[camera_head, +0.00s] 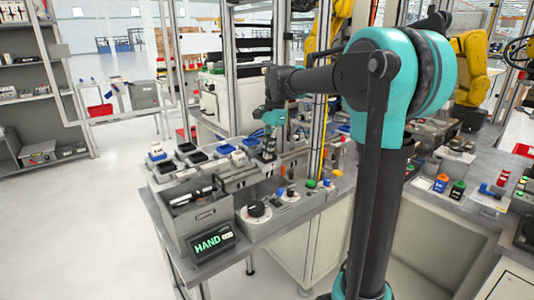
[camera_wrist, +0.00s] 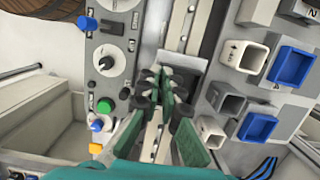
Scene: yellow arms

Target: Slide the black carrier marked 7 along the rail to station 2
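My gripper (camera_head: 269,146) hangs low over the metal rail (camera_head: 240,178) on the left bench. In the wrist view its green fingers with black tips (camera_wrist: 160,84) come close together over the rail (camera_wrist: 182,28). I cannot tell whether they are slightly apart or hold something. A dark shape shows under the gripper in the head view, but I cannot separate it from the fingertips. A light grey block (camera_wrist: 185,62) lies on the rail just beyond the fingertips. I cannot make out a carrier marked 7. A grey block marked 2 (camera_wrist: 309,15) shows at the upper right.
Blue and white square bins (camera_wrist: 291,66) line the rail's right side. A panel with a blue knob (camera_wrist: 87,23), a dial and a green button (camera_wrist: 105,106) flanks its left. A grey box (camera_head: 203,218) and a HAND display (camera_head: 213,243) stand at the bench's front.

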